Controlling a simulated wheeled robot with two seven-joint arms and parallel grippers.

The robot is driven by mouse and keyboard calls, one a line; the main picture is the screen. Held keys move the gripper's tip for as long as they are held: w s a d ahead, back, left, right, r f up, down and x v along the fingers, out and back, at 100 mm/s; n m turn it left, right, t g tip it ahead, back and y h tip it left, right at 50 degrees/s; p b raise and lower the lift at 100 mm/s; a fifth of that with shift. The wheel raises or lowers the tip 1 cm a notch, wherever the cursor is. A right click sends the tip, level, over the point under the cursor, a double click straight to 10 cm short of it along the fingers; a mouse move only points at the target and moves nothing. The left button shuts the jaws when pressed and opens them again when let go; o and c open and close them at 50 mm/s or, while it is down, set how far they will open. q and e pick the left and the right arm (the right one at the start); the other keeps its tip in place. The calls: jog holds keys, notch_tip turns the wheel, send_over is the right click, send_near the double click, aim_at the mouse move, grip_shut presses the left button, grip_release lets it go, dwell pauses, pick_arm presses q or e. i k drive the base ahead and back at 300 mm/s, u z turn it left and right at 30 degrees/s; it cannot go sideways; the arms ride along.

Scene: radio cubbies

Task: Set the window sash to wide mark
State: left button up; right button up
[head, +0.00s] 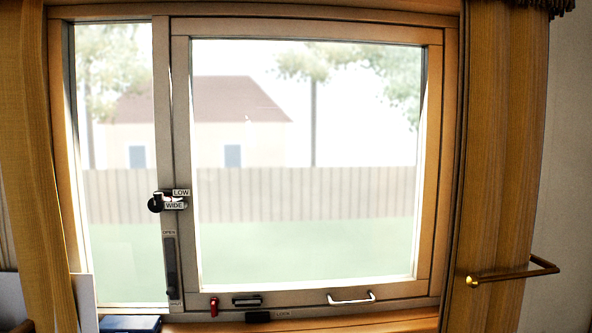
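The window sash (310,30) is a wood-framed pane on the right side of the window. It appears to sit flat in its frame, but I cannot tell for sure whether it is slightly ajar. On the sash's left side is a dark knob (155,204) beside small labels, the LOW label (181,193) and the WIDE label (174,205). Below it is a dark vertical slider (171,265) between the words OPEN and SHUT. A silvery handle (351,298) is on the bottom rail. Neither of my grippers shows.
A small red piece (213,306) and a dark catch (247,301) are on the bottom rail. A black piece (258,317) by a LOCK label is below. A blue item (130,324) lies at the sill's left. Curtains (495,150) flank the window; a brass rail (515,272) juts out right.

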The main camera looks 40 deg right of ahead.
aim_at(359, 291)
jog(key=z, duration=0.45)
jog(key=k, duration=0.55)
jog(key=z, duration=1.1)
jog(key=i, duration=0.7)
jog(key=z, duration=0.1)
